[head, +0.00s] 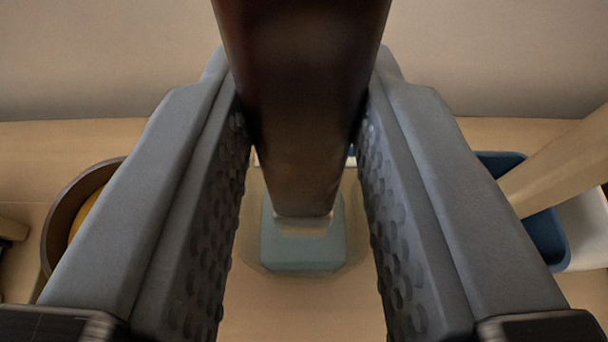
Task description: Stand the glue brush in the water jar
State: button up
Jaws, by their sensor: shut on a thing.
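The glue brush (303,120) shows as a thick dark brown shaft running down the middle of the head view. My gripper (302,105) is shut on it, with one textured grey finger on each side. The lower end of the brush lies over the water jar (345,250), a clear squarish vessel with blue-green at its middle. A pale band shows just below the dark end. I cannot tell whether the brush tip is inside the jar or above it. The brush and fingers hide part of the jar.
A round brown bowl (62,215) with something yellow inside is at left, partly behind the finger. At right are a blue tray (545,240), a white object (588,230) and a beige bar (560,165) crossing over them. The tan surface below the jar looks clear.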

jog(key=shift+f, duration=1.25)
jog(key=o, duration=1)
jog(key=shift+f, duration=0.1)
jog(key=shift+s+r, duration=0.3)
jog(key=shift+s, duration=0.1)
jog(key=shift+v, duration=5.6)
